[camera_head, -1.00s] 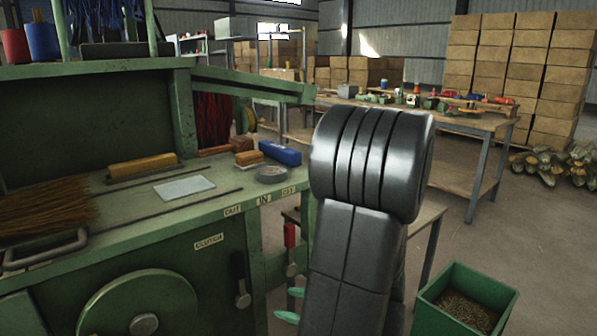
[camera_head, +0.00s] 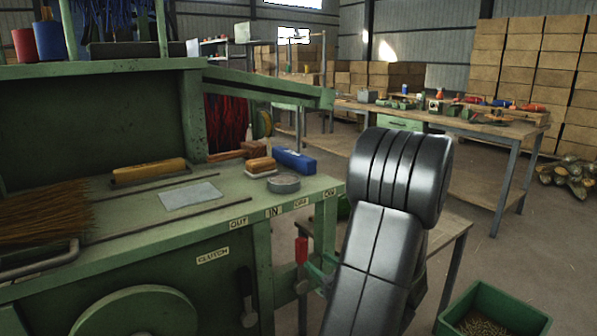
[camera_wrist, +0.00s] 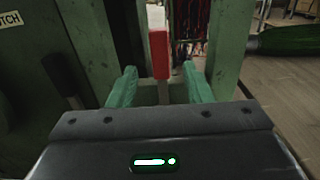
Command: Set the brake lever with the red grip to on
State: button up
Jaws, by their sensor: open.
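The brake lever's red grip (camera_head: 301,250) stands upright at the front right corner of the green machine, below the OFF label (camera_head: 301,202). The ON label (camera_head: 331,191) is to its right. In the wrist view the red grip (camera_wrist: 159,52) shows between my two green fingers, with a grey shaft below it. My gripper (camera_wrist: 160,82) is open, its fingers on either side of the grip in the picture, with gaps. In the head view my gripper (camera_head: 321,274) is just right of the lever and slightly below the red grip, partly hidden by my arm.
A dark clutch lever (camera_head: 246,295) hangs to the left, below the OUT and IN labels; it also shows in the wrist view (camera_wrist: 62,78). A green bin (camera_head: 490,318) stands on the floor at right. A workbench (camera_head: 440,118) is behind.

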aim_at(304, 251)
jog(key=b+x, duration=0.1)
jog(key=x, duration=0.8)
jog(key=shift+w+a+b, duration=0.2)
jog(key=shift+b, duration=0.1)
jog(key=shift+w+a, duration=0.1)
jog(key=shift+w, duration=0.5)
